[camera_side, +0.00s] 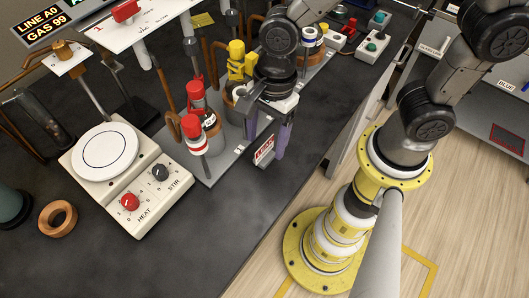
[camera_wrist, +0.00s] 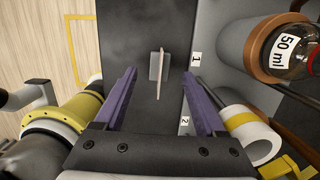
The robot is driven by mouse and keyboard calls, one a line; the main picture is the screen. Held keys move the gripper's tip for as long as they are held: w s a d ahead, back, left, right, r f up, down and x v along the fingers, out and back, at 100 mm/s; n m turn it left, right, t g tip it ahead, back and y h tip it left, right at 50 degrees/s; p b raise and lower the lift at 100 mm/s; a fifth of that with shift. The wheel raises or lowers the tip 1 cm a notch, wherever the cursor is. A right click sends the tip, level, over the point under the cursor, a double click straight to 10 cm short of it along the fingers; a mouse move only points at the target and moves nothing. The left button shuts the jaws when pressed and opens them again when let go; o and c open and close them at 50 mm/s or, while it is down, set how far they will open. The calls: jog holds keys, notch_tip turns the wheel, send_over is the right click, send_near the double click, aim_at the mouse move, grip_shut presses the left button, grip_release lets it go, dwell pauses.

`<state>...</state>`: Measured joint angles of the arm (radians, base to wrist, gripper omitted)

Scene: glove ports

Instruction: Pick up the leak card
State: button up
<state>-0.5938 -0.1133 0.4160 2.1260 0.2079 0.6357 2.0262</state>
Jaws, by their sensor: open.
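The leak card (camera_side: 264,150) is a small white card with red and dark print. It stands upright on the dark bench top near the front edge, just below my gripper in the side view. In the wrist view the card (camera_wrist: 161,72) shows nearly edge-on as a thin pale strip, with a grey piece beside it. My gripper (camera_side: 266,138) has purple fingers pointing down. In the wrist view its fingers (camera_wrist: 160,90) are spread wide, with the card between their lines and apart from both. It holds nothing.
A grey rack (camera_side: 215,168) with numbered places, red-capped bottles (camera_side: 195,130) and a yellow-topped piece (camera_side: 238,62) stands close behind my gripper. A hot plate stirrer (camera_side: 130,175) and a cork ring (camera_side: 57,218) are at left. The bench front is clear.

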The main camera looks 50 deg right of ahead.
aim_at(266, 142)
jog(key=shift+a+f, duration=0.15)
jog(key=shift+f, duration=0.75)
jog(key=shift+a+f, duration=0.1)
jog(key=shift+f, duration=0.8)
grip_shut()
